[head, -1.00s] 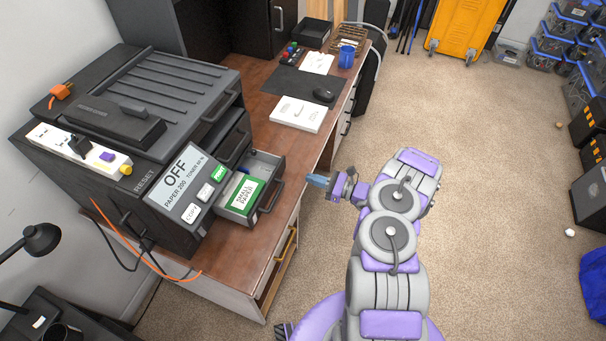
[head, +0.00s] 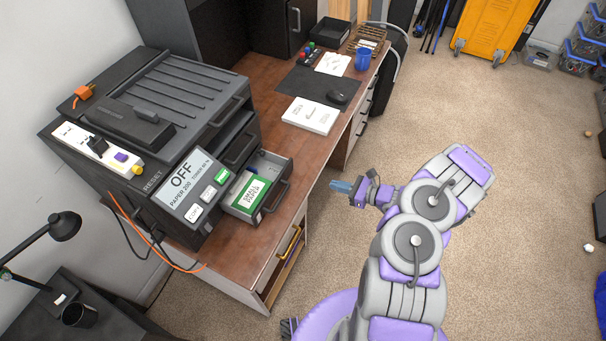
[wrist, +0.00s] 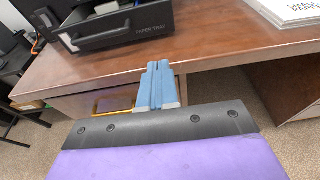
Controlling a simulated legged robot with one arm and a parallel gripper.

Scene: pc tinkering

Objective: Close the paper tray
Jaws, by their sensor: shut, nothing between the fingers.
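The black printer (head: 150,150) stands on the wooden desk at the left in the head view. Its paper tray (head: 273,196) is pulled out toward the right, with a green-labelled paper pack (head: 251,198) inside. The tray front, marked "PAPER TRAY" (wrist: 122,30), shows at the top of the wrist view. My gripper (head: 342,187) is to the right of the tray, apart from it, beyond the desk's edge. Its blue fingers (wrist: 157,88) are together and empty, pointing toward the desk edge in the wrist view.
The wooden desk (head: 222,257) has a drawer with a yellow handle (head: 289,243) below the tray, slightly open. A white paper stack (head: 310,115), a mouse (head: 337,97) and a blue mug (head: 363,59) lie farther back.

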